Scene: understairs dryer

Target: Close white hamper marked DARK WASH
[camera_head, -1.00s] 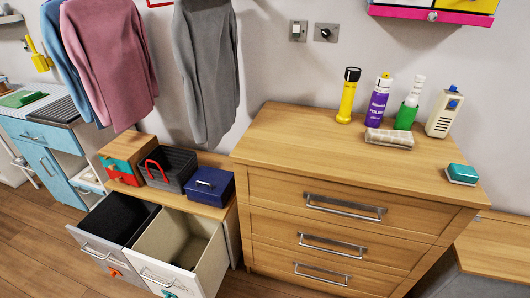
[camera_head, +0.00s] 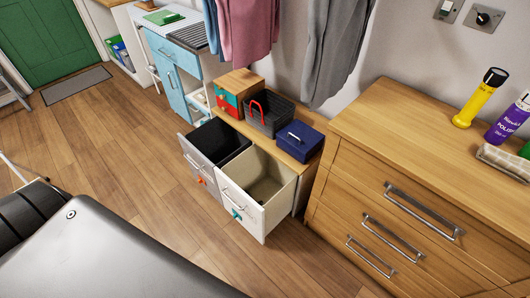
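A white hamper (camera_head: 262,218) stands pulled out at the base of a low wooden unit, its top open and its cream inside showing empty. A metal bar handle (camera_head: 232,194) and a small teal piece (camera_head: 237,214) are on its front. I cannot read any lettering on it. A grey hamper (camera_head: 198,167) with a black inside is also pulled out, just left of it. Neither gripper shows in the head view; a large grey link of mine fills the lower left.
A black basket (camera_head: 270,120), a blue box (camera_head: 296,142) and a wooden drawer box (camera_head: 241,84) stand on the unit. A wooden chest of drawers (camera_head: 350,165) is close on the right. Wooden floor (camera_head: 130,165) in front of the hampers is clear.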

